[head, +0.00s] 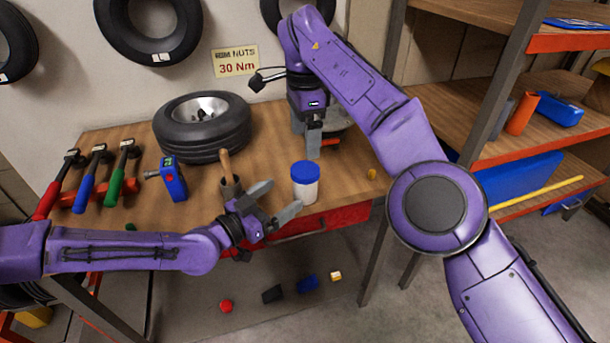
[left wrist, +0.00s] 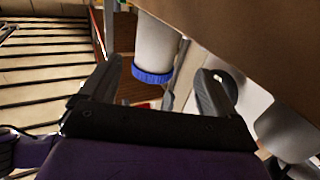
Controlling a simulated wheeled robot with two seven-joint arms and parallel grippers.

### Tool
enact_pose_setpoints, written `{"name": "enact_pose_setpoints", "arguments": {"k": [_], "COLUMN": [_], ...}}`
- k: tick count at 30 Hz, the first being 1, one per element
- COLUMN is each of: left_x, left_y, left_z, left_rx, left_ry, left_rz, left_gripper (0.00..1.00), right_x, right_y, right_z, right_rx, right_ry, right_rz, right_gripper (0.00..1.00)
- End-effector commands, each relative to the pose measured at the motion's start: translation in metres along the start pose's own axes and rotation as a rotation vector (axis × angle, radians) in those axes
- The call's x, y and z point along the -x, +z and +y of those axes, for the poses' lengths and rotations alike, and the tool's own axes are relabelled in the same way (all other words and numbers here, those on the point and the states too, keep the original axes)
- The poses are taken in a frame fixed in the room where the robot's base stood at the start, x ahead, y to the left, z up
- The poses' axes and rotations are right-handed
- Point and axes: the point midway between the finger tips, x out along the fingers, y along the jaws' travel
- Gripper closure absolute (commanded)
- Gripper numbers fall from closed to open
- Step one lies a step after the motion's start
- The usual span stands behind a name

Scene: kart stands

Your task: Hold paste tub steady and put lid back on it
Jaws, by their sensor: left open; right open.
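The paste tub (head: 304,190) is white and stands upright near the front edge of the bench. The blue lid (head: 305,172) sits on top of it; I cannot tell how tightly. In the left wrist view the tub (left wrist: 157,42) and lid (left wrist: 152,77) appear upside down, between the finger lines. My left gripper (head: 277,201) is open and empty at the left of the tub, fingers pointing at it, with no clear contact. My right gripper (head: 313,146) is open and points down behind the tub, apart from the lid.
A tyre (head: 202,127) lies on the bench at the back left. A blue meter (head: 173,178) and several torque wrenches (head: 92,178) are further left. A grey bowl, partly hidden, is by my right gripper. Shelves (head: 540,152) stand right.

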Motion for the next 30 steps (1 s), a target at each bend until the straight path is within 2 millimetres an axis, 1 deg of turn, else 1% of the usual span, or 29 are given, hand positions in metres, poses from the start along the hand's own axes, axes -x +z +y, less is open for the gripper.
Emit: {"name": "enact_pose_setpoints", "arguments": {"k": [8,11,14,21,24,27,30], "left_x": [0.0,-0.005,-0.018,-0.066,-0.083,-0.095,-0.102], "left_y": [0.0,0.0,0.001,0.001,0.001,0.0,0.001], "left_z": [0.0,0.0,0.001,0.001,0.001,0.0,0.0], "left_rx": [0.001,0.001,0.0,0.0,0.002,0.002,0.001], "left_ry": [0.0,0.001,0.002,0.001,0.001,0.0,0.0], "left_rz": [0.0,-0.001,-0.001,-0.001,0.0,0.0,-0.001], "left_gripper": [0.1,0.1,0.1,0.1,0.1,0.1,0.1], "right_x": [0.0,0.0,0.0,0.0,0.0,0.0,0.0], "right_y": [0.0,0.0,0.0,0.0,0.0,0.0,0.0], "right_z": [0.0,0.0,0.0,0.0,0.0,0.0,0.0], "right_rx": [0.0,0.0,0.0,0.0,0.0,0.0,0.0], "right_ry": [0.0,0.0,0.0,0.0,0.0,0.0,0.0], "right_rz": [0.001,0.001,0.001,0.001,0.001,0.001,0.001], "right_gripper": [0.1,0.1,0.1,0.1,0.1,0.1,0.1]}}
